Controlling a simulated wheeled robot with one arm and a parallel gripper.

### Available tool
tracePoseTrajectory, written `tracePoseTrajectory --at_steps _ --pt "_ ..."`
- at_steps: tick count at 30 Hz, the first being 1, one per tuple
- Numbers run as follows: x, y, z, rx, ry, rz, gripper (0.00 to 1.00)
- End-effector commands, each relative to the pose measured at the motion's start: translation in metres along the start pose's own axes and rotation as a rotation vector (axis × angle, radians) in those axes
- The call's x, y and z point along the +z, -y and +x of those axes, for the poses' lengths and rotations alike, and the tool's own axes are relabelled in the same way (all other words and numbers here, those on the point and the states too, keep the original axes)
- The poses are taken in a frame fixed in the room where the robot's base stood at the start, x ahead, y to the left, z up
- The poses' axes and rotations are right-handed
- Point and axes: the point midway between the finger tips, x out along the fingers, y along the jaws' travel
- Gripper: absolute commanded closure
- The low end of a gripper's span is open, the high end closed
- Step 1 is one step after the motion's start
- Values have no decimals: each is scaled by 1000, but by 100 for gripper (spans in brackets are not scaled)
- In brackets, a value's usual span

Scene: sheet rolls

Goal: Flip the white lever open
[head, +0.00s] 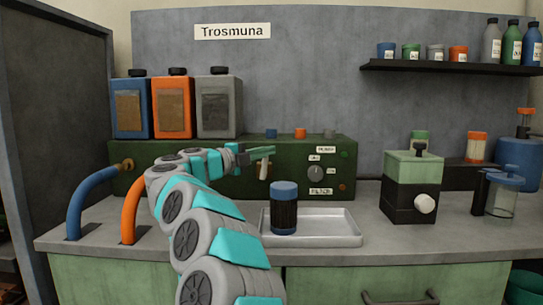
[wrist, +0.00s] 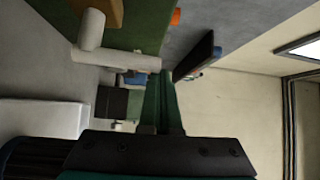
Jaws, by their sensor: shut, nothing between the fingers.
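The white lever (head: 264,170) is on the front of the dark green machine (head: 225,182), left of its round dial, and points downward. Its upper part is hidden behind my gripper in the head view. In the wrist view the lever (wrist: 116,60) is a white bar on a round white stub, beside a brown fitting. My gripper (head: 273,150) is shut and empty, with its green fingers at the lever's upper part in the head view. In the wrist view the fingertips (wrist: 160,76) are close to the bar's free end; I cannot tell whether they touch it.
A metal tray (head: 335,238) with a dark blue-lidded jar (head: 284,208) stands in front of the machine. Blue (head: 90,200) and orange (head: 133,205) hoses are at the left. A green-and-black box (head: 412,185) with a white knob stands to the right. Three canisters (head: 218,105) stand on the machine.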

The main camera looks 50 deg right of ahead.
Motion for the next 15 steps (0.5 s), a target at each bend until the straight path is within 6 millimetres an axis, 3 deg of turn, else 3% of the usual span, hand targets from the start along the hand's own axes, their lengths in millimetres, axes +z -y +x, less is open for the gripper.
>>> tracePoseTrajectory --at_steps 15 --pt "8 1 -9 -19 1 -18 100"
